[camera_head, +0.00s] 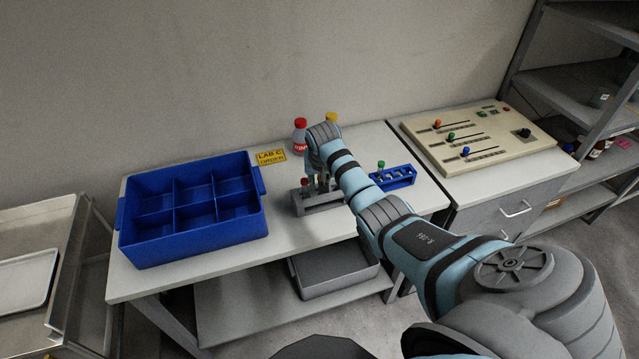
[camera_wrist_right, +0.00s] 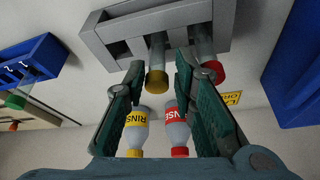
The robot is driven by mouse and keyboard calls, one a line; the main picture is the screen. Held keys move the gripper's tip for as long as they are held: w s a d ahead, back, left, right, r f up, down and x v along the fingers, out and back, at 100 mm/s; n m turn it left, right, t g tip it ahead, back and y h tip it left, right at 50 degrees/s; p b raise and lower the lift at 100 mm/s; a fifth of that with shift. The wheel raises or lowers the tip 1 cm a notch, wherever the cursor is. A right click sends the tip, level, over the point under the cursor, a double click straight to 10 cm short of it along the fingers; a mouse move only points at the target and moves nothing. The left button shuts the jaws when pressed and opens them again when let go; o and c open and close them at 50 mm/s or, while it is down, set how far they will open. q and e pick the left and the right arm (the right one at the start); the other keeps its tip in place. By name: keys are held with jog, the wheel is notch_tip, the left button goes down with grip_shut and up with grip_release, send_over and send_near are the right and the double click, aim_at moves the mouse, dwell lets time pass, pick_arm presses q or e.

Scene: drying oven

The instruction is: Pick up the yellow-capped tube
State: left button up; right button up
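The yellow-capped tube (camera_wrist_right: 157,80) stands in a grey rack in the right wrist view. In the head view my right arm hides it. My right gripper (camera_wrist_right: 160,72) is open, with its fingers on either side of this tube and small gaps visible. One finger lies between it and a red-capped tube (camera_wrist_right: 210,71) in the same rack. In the head view the right gripper (camera_head: 318,178) is at the grey rack (camera_head: 322,207), mostly covered by the wrist. My left gripper is not in view.
A blue divided bin (camera_head: 195,246) stands left of the rack. A blue rack (camera_head: 395,182) with a green-capped tube is to the right. A red-capped bottle (camera_head: 299,140) and a yellow-capped bottle stand behind the arm. A control panel (camera_head: 480,135) is at the right.

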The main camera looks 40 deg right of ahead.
jog(key=b+x, duration=0.1)
jog(key=x, duration=0.2)
jog(key=shift+s, duration=0.15)
jog(key=shift+d, duration=0.1)
jog(key=shift+c, duration=0.5)
jog(key=c, duration=0.4)
